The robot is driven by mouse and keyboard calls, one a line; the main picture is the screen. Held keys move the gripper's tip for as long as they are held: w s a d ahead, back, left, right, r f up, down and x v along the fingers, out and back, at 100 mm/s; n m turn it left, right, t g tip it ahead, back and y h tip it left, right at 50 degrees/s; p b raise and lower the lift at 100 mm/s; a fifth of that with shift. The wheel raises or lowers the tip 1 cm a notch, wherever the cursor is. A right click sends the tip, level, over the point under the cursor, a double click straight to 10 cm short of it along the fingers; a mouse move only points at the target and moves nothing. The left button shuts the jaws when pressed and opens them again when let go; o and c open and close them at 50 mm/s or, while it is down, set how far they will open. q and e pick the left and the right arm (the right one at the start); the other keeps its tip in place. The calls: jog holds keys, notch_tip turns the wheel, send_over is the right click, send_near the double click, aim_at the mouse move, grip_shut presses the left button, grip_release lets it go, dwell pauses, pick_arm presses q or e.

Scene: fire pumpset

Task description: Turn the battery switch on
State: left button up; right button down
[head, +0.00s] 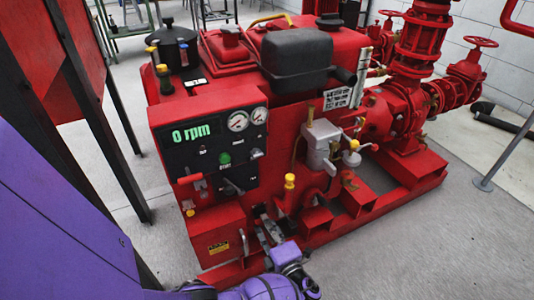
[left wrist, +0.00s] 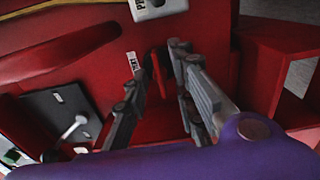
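My left gripper (head: 265,226) is at the lower right side of the red pumpset's control panel (head: 212,153), beside the red base. In the left wrist view my left gripper (left wrist: 157,62) has its two grey fingers apart. A small red and dark upright part, likely the battery switch (left wrist: 160,66), shows between the fingertips against the red housing. I cannot tell whether either finger touches it. A small white label (left wrist: 133,62) is just left of it. The switch is hidden behind the gripper in the head view. My right gripper is not in view.
The panel shows "0 rpm", two gauges, a red lever (head: 190,179) and a black lever (head: 234,188). Red pipes and valves (head: 420,60) fill the right. Grey floor (head: 430,250) is clear at the lower right.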

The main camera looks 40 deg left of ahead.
pick_arm(q)
grip_shut()
dwell(0.3)
jog(key=shift+n, duration=8.9)
grip_release()
